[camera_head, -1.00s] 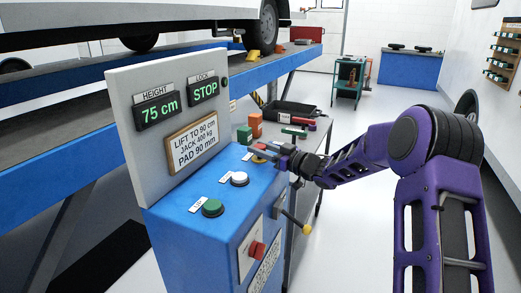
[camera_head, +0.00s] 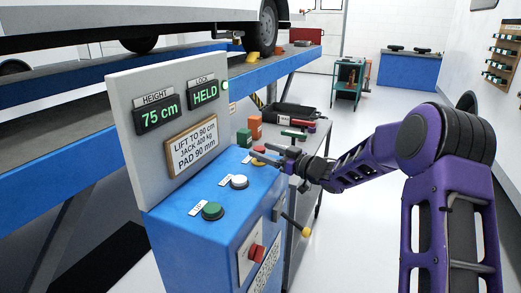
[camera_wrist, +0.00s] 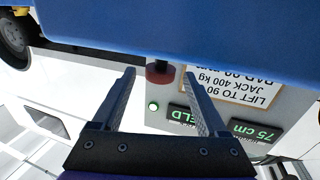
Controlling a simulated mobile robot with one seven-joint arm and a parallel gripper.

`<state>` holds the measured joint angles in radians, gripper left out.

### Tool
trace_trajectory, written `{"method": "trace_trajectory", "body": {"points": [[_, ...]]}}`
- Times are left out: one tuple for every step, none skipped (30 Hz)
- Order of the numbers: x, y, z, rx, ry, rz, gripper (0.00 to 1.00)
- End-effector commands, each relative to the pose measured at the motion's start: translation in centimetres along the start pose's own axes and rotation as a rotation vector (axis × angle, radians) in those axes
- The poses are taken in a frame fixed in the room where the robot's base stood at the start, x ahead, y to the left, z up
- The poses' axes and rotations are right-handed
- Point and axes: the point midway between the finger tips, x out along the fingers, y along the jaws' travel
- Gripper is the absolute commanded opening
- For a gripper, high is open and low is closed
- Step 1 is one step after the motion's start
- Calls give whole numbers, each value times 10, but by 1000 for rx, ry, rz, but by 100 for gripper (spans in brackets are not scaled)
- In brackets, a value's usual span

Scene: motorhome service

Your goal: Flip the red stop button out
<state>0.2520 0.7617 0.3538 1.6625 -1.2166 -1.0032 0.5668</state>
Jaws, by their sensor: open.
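The red stop button (camera_head: 258,149) sits on a yellow base at the far end of the blue console's (camera_head: 190,235) top. In the wrist view the red button (camera_wrist: 160,73) shows upside down between my fingertips. My gripper (camera_head: 265,157) is open at the button, with a finger on either side in the wrist view; I cannot tell whether they touch it. The lock display (camera_head: 204,93) reads HELD, and the lamp (camera_head: 225,85) beside it is green. The height display (camera_head: 158,115) reads 75 cm.
White (camera_head: 239,181) and green (camera_head: 212,210) buttons stand nearer on the console top. A red switch (camera_head: 257,252) and a yellow-knobbed lever (camera_head: 305,231) are on its side. A grey panel rises at left; a bench with a black tray (camera_head: 290,112) stands behind.

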Motion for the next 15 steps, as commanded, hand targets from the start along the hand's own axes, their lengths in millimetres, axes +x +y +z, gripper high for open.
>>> {"method": "trace_trajectory", "body": {"points": [[-12, 1, -1, 0, -1, 4, 76], [-18, 1, 0, 0, -2, 4, 76], [-28, 2, -1, -1, -1, 4, 76], [-36, 1, -1, 0, -1, 5, 76], [-44, 1, -1, 1, -1, 5, 76], [-54, 2, -1, 0, -1, 5, 76], [-61, 1, -1, 0, -2, 5, 76], [-69, 2, -1, 0, -1, 5, 76], [-79, 2, -1, 1, -1, 5, 76], [-86, 2, -1, 0, 0, 5, 76], [-93, 1, -1, 0, -1, 5, 76], [-102, 1, -1, 0, 0, 4, 76], [-109, 1, -1, 1, 0, 5, 76], [-115, 1, -1, 1, 0, 5, 76], [-122, 1, -1, 0, 0, 4, 76]]}}
